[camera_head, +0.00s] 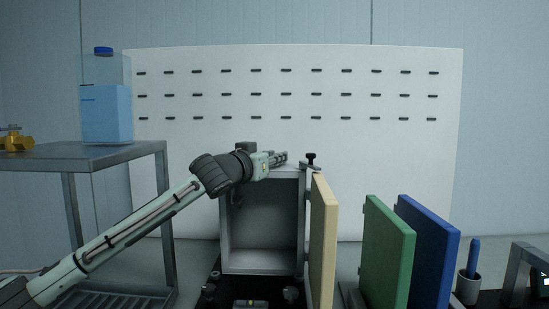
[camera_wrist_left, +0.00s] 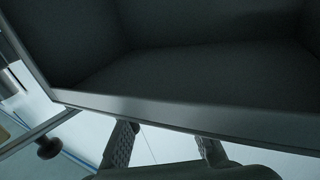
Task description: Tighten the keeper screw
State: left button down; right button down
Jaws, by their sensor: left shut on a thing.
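The keeper screw, seen as a black knob (camera_head: 311,157), stands upright on the top right corner of an open grey box frame (camera_head: 262,262). A black knob also shows at the lower left of the left wrist view (camera_wrist_left: 47,147). My left gripper (camera_head: 281,158) lies at the box's top edge, just left of the knob and apart from it. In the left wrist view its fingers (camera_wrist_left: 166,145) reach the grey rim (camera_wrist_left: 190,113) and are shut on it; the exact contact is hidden. My right gripper is not in view.
A cream panel (camera_head: 322,245) stands at the box's right side. Green (camera_head: 386,250) and blue (camera_head: 432,255) panels stand further right, near a cup (camera_head: 467,289). A grey table (camera_head: 95,155) on the left holds a water container (camera_head: 106,115) and a brass valve (camera_head: 16,142).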

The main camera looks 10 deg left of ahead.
pick_arm(q)
jog(key=c, duration=1.3)
grip_release()
jog(key=v, duration=1.2)
jog(key=shift+f, duration=0.1)
